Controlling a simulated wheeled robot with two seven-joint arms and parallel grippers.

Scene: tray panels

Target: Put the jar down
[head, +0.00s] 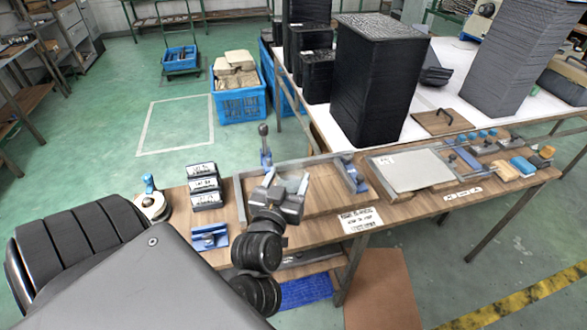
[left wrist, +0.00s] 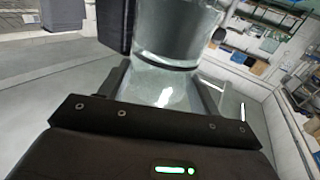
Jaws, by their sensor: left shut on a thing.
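In the head view my left gripper (head: 287,183) is over the wooden bench, at the left part of a metal-edged tray panel (head: 325,206). In the left wrist view a clear glass jar (left wrist: 176,35) stands between the fingers, and the gripper is shut on it. The jar's glass base shows close to the palm. In the head view the jar is hard to make out against the gripper. I cannot tell whether the jar touches the panel. My right gripper is not in view.
Stacked black boxes (head: 205,186) and a round white item with a blue knob (head: 152,204) are left on the bench. A grey plate (head: 412,170) and small blue parts (head: 522,165) are right. Tall black stacks (head: 376,80) stand on the white table behind.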

